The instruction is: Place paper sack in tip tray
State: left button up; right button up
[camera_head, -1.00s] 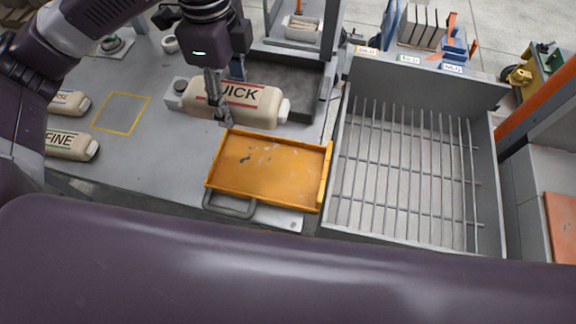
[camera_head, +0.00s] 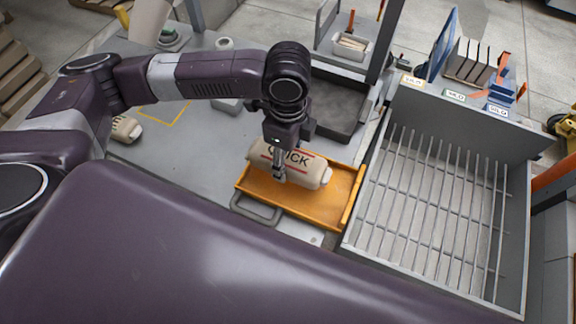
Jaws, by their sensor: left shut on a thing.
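The paper sack (camera_head: 314,171) is beige, with red stripes and the word QUICK. My left gripper (camera_head: 279,176) is shut on it near its middle. The sack is over the back part of the orange tip tray (camera_head: 262,193); I cannot tell whether it touches the tray floor. The tray is shallow, with a grey handle at its front and a low rim at its right. The sack hides the tray's back left part. My right gripper is not in view.
A grey bin with a bar grid (camera_head: 428,200) stands right of the tray. A dark grey tray (camera_head: 338,100) lies behind it. A grey post rises at the back.

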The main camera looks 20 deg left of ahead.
aim_at(288, 157)
pick_arm(q)
jog(key=shift+f+p, duration=0.3)
jog(key=shift+f, duration=2.2)
jog(key=o, duration=1.8)
jog(key=shift+f, duration=0.15)
jog(key=shift+o, duration=0.2)
notch_tip(288, 157, up, 12)
jog(key=shift+r+b, duration=0.15)
jog(key=shift+b, duration=0.55)
